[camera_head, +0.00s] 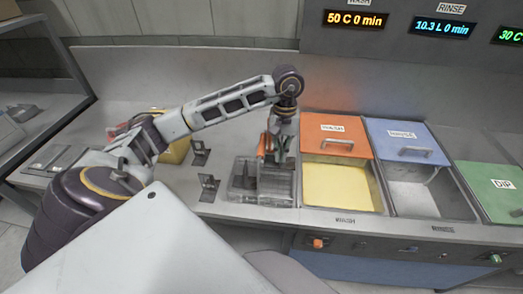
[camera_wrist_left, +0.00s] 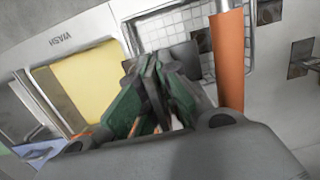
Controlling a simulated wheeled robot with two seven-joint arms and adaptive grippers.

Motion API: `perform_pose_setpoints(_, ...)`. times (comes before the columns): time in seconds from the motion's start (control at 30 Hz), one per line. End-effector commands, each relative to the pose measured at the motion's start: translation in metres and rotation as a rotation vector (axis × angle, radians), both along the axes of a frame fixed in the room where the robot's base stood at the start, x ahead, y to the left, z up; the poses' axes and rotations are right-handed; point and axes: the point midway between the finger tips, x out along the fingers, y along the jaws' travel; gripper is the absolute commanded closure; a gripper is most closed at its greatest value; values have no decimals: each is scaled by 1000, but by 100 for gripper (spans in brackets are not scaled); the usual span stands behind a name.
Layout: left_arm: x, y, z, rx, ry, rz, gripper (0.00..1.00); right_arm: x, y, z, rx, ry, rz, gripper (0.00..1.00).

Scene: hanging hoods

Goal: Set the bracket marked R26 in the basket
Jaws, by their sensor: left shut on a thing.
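The basket (camera_head: 284,196) is a clear mesh box on the counter, left of the wash tank; its grid floor and wall show in the left wrist view (camera_wrist_left: 187,22). An orange upright bar (camera_wrist_left: 230,60) stands beside it. My left gripper (camera_head: 277,155) points down over the basket, its green-sided fingers (camera_wrist_left: 152,68) shut on a dark bracket (camera_wrist_left: 184,54) at or just inside the basket; whether it touches the floor is unclear. Its marking cannot be read. Another dark shape (camera_head: 243,178) shows through the basket's left side. My right gripper is not in view.
Two dark brackets (camera_head: 200,153) (camera_head: 208,187) stand on the counter left of the basket. The wash tank (camera_head: 340,187) is open with yellow liquid. The rinse tank (camera_head: 420,195) is open; the dip lid (camera_head: 490,185) is green. A yellow container (camera_head: 175,150) is behind my arm.

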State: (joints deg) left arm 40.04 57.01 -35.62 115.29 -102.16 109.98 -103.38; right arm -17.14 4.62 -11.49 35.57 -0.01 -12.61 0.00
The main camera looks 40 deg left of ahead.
Motion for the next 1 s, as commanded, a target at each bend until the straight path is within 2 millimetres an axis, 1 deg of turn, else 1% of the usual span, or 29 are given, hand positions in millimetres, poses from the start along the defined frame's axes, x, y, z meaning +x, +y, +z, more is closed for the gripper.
perform_pose_setpoints(0.13,0,0,0,0,-1,0,100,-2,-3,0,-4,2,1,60)
perform_pose_setpoints(0.27,0,0,-4,0,0,0,100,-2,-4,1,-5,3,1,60)
perform_pose_setpoints(0.43,0,0,-18,0,2,0,100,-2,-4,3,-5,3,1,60)
perform_pose_setpoints(0.73,0,0,-52,0,1,1,100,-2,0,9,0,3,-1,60)
perform_pose_setpoints(0.87,0,0,-60,-1,-1,0,100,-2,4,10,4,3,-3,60)
perform_pose_setpoints(1.0,1,0,-62,0,-1,0,100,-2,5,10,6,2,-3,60)
